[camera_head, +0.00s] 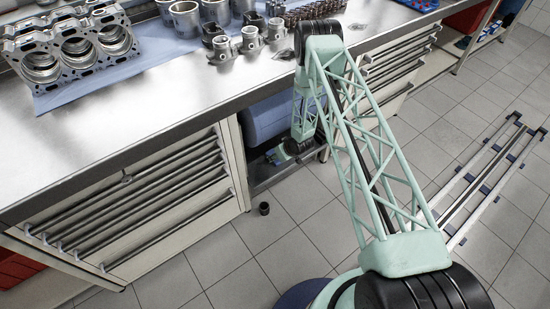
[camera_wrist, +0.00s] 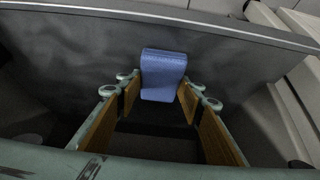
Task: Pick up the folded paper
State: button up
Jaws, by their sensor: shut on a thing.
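The folded paper (camera_wrist: 163,70) is a blue piece with a folded top, seen in the wrist view between the tips of my gripper (camera_wrist: 160,97). The two fingers with tan pads stand on either side of it, and my gripper is shut on it. In the head view my gripper (camera_head: 284,153) is low under the bench, in the open bay. The paper cannot be told apart clearly there.
A large blue roll or drum (camera_head: 270,117) lies in the bay beside my arm. The steel bench (camera_head: 150,95) overhangs the bay and carries engine parts. Drawers (camera_head: 145,205) flank it on the left. A small dark cup-like object (camera_head: 264,208) stands on the open tiled floor.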

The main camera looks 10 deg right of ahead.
dwell(0.3)
jog(key=shift+r+p, duration=0.7)
jog(key=shift+r, duration=0.9)
jog(key=shift+s+d+r, duration=0.1)
jog(key=shift+d+r, duration=0.15)
jog(key=shift+r, duration=0.05)
jog(key=s+d+p, duration=0.1)
jog(key=d, duration=0.4)
jog(key=s+d+p, duration=0.1)
jog(key=s+d, duration=0.1)
jog(key=d, duration=0.2)
jog(key=s+d+r+p, duration=0.1)
jog(key=d, duration=0.4)
jog(key=shift+s+d+r, duration=0.1)
jog(key=shift+s+d, duration=0.25)
jog(key=shift+s, duration=0.05)
jog(key=shift+o, duration=0.7)
